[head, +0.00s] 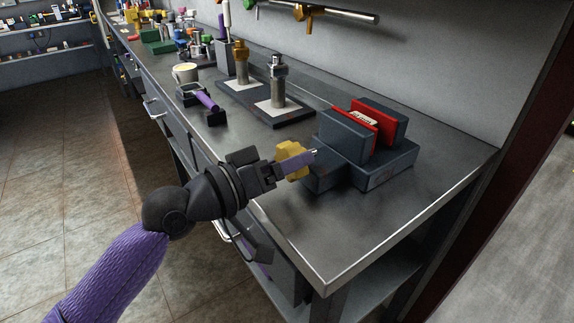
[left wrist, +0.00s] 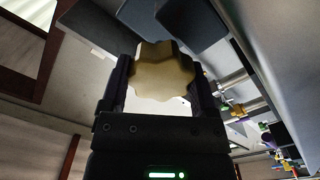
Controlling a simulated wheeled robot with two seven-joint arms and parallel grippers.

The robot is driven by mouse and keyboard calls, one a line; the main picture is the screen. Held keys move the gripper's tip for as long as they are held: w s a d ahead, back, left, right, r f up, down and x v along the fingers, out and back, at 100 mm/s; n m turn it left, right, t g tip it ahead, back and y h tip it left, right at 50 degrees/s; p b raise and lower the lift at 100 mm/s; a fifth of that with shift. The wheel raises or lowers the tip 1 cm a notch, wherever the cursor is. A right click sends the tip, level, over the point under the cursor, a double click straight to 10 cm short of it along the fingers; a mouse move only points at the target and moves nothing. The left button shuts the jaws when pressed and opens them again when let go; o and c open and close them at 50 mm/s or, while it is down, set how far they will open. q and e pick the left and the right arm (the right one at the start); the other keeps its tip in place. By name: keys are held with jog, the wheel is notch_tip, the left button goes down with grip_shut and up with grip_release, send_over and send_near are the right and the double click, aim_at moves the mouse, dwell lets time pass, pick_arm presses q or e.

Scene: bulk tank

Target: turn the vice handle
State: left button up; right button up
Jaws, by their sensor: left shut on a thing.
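The vice (head: 380,163) is a dark grey block with two upright jaws lined in red, standing on the right end of the steel bench. A small pale piece (head: 362,118) sits between the red jaw faces. The yellow lobed vice handle (head: 291,160) is on the side of the vice that faces my left arm. My left gripper (head: 295,163) is shut on the handle. In the left wrist view the handle (left wrist: 163,73) sits between the two dark fingers, and the dark vice body (left wrist: 185,22) is beyond it. My right gripper is not in view.
The steel bench (head: 420,211) is clear in front of the vice. Two metal cylinders with brass and steel tops stand on a dark plate (head: 293,122) behind it. A purple-handled tool (head: 206,101) and a mug (head: 186,73) are farther along. A rail (head: 340,14) runs along the wall.

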pick_arm(q)
jog(key=shift+f+m, duration=0.15)
jog(key=shift+m, duration=0.45)
jog(key=o, duration=1.1)
jog(key=shift+a, duration=0.1)
jog(key=v, duration=1)
jog(key=shift+b, duration=0.35)
